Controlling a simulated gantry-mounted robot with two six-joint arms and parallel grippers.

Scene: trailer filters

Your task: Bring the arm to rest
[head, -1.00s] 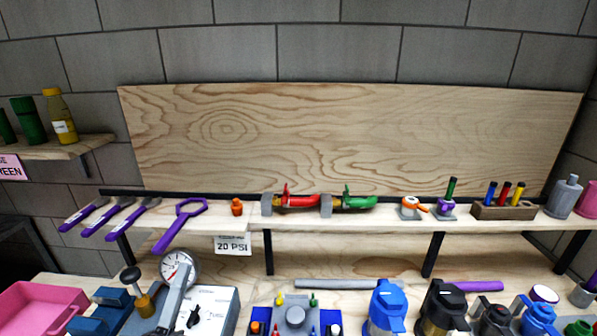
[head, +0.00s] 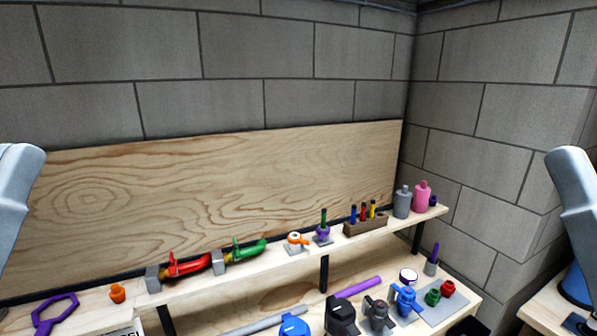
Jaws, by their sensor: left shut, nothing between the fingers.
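A pale grey part of my left arm (head: 14,200) rises at the left edge of the head view, cut off by the frame. A similar grey part of my right arm (head: 577,200) rises at the right edge. Neither arm part touches the shelf or anything on it in this view. The fingers of both grippers are out of the picture, and no object shows held.
A wooden shelf (head: 220,275) carries red (head: 188,266) and green (head: 245,250) valves, a marker block (head: 365,226) and grey (head: 402,203) and pink (head: 421,194) bottles. Blue (head: 294,325) and black (head: 341,315) fittings stand below. A plywood board (head: 230,175) backs the shelf.

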